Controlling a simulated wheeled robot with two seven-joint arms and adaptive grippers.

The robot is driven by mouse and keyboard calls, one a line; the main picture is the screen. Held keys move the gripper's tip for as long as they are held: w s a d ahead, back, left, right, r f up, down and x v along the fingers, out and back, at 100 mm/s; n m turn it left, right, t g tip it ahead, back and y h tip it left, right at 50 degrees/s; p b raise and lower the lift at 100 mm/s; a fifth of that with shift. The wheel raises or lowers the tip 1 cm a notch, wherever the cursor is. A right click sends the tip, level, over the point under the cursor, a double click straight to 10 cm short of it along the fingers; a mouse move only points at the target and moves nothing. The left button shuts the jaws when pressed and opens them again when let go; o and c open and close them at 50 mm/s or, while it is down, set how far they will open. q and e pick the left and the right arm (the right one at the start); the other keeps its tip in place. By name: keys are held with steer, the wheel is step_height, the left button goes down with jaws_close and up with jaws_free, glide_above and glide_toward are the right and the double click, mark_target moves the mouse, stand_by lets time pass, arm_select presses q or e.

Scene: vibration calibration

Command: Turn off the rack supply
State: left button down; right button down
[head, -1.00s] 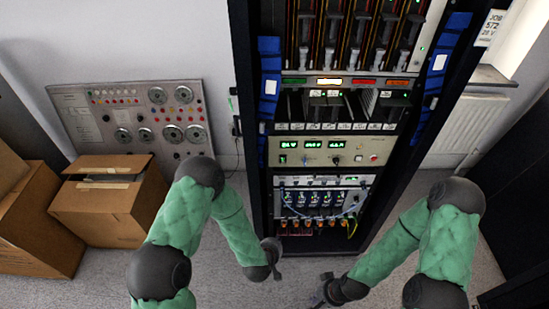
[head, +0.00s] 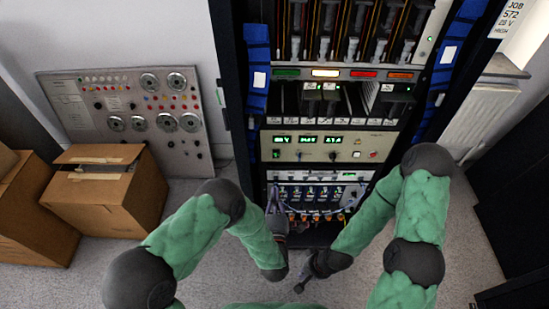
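The rack (head: 231,95) stands upright in the middle of the head view. Its beige supply panel (head: 285,150) has lit green digits, several knobs and a red button (head: 373,155) at its right end. Green digits show on the panel, so it is lit. My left gripper (head: 276,202) is in front of the lower left of the rack, below the supply panel, pointing up; its fingers are small and I cannot tell whether they touch anything. My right gripper (head: 301,286) is low, near the floor in front of the rack. Its finger opening is not clear.
A grey panel with dials (head: 75,118) leans on the wall at left, with cardboard boxes (head: 92,208) below it. A radiator (head: 487,115) is at right. Below the supply is a unit with blue parts and cables (head: 325,192). Grey floor lies open in front.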

mark_target(276, 152)
arm_select(q)
steer(key=w+b, duration=0.1)
steer(key=w, duration=0.3)
steer(key=w+r+b, duration=0.1)
steer(key=w, duration=0.4)
steer(key=w+b, duration=0.1)
steer(key=w, duration=0.3)
steer(key=shift+w+r+b, duration=0.3)
steer(key=shift+w, duration=0.15)
steer(key=shift+w+r+g+p, duration=0.5)
steer(key=shift+p, duration=0.1)
steer(key=shift+s+f, duration=0.1)
